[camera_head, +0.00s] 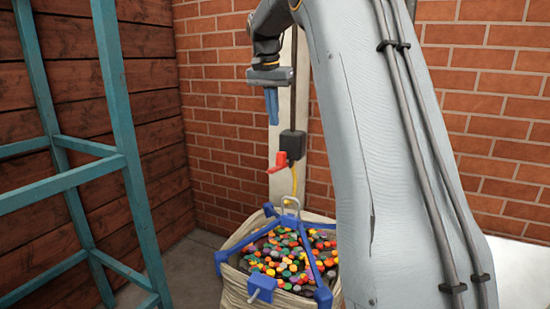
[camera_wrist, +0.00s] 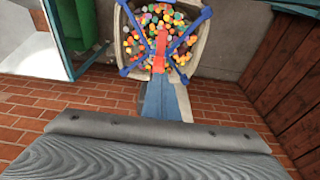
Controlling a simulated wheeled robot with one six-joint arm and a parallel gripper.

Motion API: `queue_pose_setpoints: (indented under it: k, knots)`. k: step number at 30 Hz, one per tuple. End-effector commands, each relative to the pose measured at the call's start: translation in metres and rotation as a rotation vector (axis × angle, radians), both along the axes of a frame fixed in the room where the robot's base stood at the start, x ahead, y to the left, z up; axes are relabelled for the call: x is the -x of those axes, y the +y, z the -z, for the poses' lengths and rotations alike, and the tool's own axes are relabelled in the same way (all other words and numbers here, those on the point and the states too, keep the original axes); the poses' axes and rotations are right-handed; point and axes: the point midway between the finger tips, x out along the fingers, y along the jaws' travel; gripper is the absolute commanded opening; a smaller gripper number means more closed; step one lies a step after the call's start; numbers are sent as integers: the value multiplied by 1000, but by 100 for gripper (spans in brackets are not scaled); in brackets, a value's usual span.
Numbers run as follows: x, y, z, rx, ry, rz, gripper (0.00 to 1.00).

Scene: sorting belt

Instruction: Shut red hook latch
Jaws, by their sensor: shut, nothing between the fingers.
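The red hook latch (camera_head: 278,163) hangs under a black block (camera_head: 292,143) in front of the pale post by the brick wall. Its red tip points left and down. My gripper (camera_head: 271,120) points down, with blue fingers closed together and empty. It is above and slightly left of the latch in the head view, apart from it. In the wrist view the red latch (camera_wrist: 160,48) shows just past the tips of my gripper (camera_wrist: 162,78); whether they touch cannot be told there. A metal ring (camera_head: 291,203) at the top of the blue bag frame is below the latch.
A pale bag (camera_head: 235,290) full of colourful pieces hangs below, with blue straps (camera_head: 320,265). A teal frame (camera_head: 120,130) stands at left before a wooden wall. A yellow cord (camera_head: 294,180) hangs beside the latch. My arm covers the right middle.

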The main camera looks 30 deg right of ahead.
Motion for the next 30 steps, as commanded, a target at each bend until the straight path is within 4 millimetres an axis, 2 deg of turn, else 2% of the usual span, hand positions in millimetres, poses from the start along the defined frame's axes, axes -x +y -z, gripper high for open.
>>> queue_pose_setpoints:
  k: [6, 11, 24, 30]
  knots:
    - [0, 0, 2, 0, 0, -2, 0]
    - [-2, -2, 16, 0, 2, -2, 0]
    - [-12, -16, 98, 0, 3, -3, 0]
    - [-9, -12, 125, 0, 2, -4, 0]
